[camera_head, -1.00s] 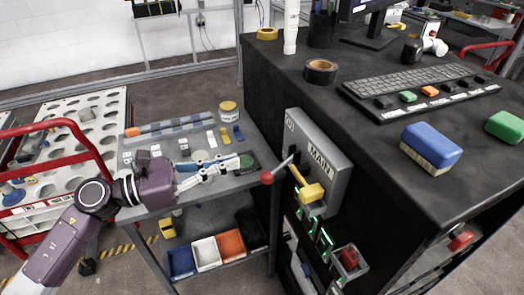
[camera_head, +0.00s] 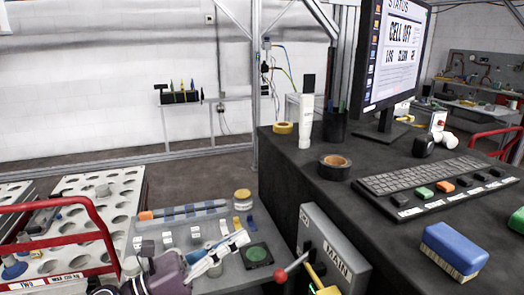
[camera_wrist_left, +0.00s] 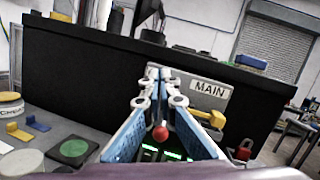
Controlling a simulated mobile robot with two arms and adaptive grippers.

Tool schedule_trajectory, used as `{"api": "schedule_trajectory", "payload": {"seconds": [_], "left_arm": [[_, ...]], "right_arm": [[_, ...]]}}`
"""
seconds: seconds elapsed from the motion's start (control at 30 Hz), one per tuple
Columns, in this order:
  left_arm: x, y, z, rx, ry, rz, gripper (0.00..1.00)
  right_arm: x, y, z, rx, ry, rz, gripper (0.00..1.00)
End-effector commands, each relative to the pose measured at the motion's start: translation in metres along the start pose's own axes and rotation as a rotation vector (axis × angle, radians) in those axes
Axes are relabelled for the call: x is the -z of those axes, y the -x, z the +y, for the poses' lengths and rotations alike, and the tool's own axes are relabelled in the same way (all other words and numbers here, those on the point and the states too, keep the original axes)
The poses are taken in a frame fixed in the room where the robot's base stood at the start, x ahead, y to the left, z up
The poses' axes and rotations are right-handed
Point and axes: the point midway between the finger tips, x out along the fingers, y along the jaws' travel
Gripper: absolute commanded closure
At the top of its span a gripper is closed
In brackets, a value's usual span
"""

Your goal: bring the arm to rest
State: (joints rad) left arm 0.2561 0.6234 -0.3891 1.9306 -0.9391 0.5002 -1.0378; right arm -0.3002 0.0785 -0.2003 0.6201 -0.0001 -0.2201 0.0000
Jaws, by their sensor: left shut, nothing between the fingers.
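My left gripper (camera_head: 238,242) is low in the head view, over the grey side shelf near a round green disc (camera_head: 258,253). Its fingers are together at the tips and hold nothing. In the left wrist view the blue-padded fingers (camera_wrist_left: 163,78) point toward the grey MAIN switch box (camera_wrist_left: 205,92). The box's lever with a red ball (camera_head: 281,276) stands to the right of the gripper in the head view; the ball shows between the finger pads in the wrist view, its depth unclear. My right gripper is not in view.
The black desk (camera_head: 300,165) carries a keyboard (camera_head: 425,185), tape (camera_head: 335,166), a blue brush (camera_head: 453,250) and a monitor (camera_head: 396,50) reading "CELL OFF". A red-railed cart (camera_head: 105,235) stands left. Small labelled items lie on the shelf.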

Motion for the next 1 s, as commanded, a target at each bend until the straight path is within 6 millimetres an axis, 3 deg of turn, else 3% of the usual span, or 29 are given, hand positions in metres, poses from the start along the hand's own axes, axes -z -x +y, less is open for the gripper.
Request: {"api": "schedule_trajectory", "payload": {"seconds": [0.13, 0.27, 0.37, 0.5, 0.57, 0.7, 0.8, 1.0], "left_arm": [[-0.025, 0.018, 0.031, -0.207, 0.413, -0.280, 1.00], [-0.020, 0.059, 0.071, -0.403, 0.789, -0.513, 1.00], [0.006, 0.100, 0.097, -0.564, 1.077, -0.686, 1.00], [0.070, 0.166, 0.112, -0.812, 1.462, -0.923, 1.00], [0.103, 0.195, 0.108, -0.927, 1.618, -1.023, 1.00], [0.180, 0.251, 0.076, -1.197, 1.914, -1.232, 1.00], [0.218, 0.278, 0.046, -1.357, 2.048, -1.338, 1.00], [0.269, 0.313, -0.016, -1.631, 2.210, -1.495, 1.00]], "right_arm": [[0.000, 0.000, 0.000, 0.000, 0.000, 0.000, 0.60], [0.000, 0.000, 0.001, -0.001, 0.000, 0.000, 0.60], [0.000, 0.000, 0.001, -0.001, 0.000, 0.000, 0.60], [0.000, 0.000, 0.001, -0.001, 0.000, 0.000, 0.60], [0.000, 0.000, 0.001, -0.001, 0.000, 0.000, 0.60], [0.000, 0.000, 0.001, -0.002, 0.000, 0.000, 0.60], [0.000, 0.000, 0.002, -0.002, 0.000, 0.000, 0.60], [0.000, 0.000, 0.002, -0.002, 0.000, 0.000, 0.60]]}}
